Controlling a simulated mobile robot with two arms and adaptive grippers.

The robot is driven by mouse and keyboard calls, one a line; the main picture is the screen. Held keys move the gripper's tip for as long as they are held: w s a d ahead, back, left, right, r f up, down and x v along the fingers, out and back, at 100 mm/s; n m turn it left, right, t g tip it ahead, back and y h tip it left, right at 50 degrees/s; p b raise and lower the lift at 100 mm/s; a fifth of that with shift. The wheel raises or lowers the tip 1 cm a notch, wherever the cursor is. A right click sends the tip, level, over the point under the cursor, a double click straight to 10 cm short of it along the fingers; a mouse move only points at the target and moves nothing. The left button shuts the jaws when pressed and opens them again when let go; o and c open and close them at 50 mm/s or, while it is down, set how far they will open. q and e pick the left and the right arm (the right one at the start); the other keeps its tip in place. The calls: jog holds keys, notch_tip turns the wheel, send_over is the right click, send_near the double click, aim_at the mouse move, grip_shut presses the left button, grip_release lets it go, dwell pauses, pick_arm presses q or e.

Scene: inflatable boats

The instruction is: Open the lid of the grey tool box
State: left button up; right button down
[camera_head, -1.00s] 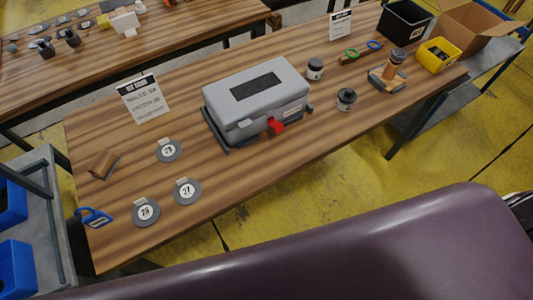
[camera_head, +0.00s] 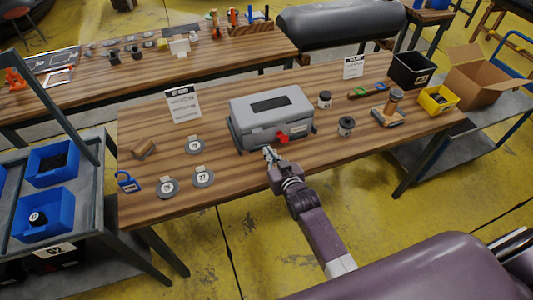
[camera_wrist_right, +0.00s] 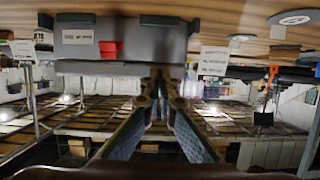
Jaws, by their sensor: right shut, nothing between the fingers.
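The grey tool box (camera_head: 270,119) stands on the wooden table with its lid (camera_head: 270,103) down. A red latch (camera_head: 282,138) is on its front side. My right gripper (camera_head: 270,152) is shut and empty, just in front of the box, to the left of the red latch. In the right wrist view the picture is upside down: the shut fingers (camera_wrist_right: 161,76) point at the box front (camera_wrist_right: 150,42), and the red latch (camera_wrist_right: 110,49) shows to their left. Whether the fingertips touch the box, I cannot tell. My left gripper is not in view.
Round grey discs (camera_head: 203,177) lie left of the box, with a wooden block (camera_head: 144,149) and a blue-handled item (camera_head: 128,181). A sign (camera_head: 183,104) stands behind left. The table in front of the box is mostly clear.

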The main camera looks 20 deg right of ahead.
aim_at(256, 125)
jog(key=b+x, duration=0.3)
jog(key=f+b+x, duration=0.1)
jog(key=b+x, duration=0.2)
jog(key=b, duration=0.1)
jog(key=shift+f, duration=0.15)
jog(key=shift+w+b, duration=0.4)
jog(key=shift+w, duration=0.6)
jog(key=shift+w+a+r+b, duration=0.1)
jog(key=shift+w+b, duration=0.1)
jog(key=shift+w, duration=0.2)
jog(key=shift+w+r+b, duration=0.15)
jog(key=shift+w, duration=0.25)
jog(key=shift+r, duration=0.1)
jog(key=shift+w+r+p, duration=0.2)
jog(key=shift+r+p, duration=1.7)
jog(key=shift+r, duration=0.05)
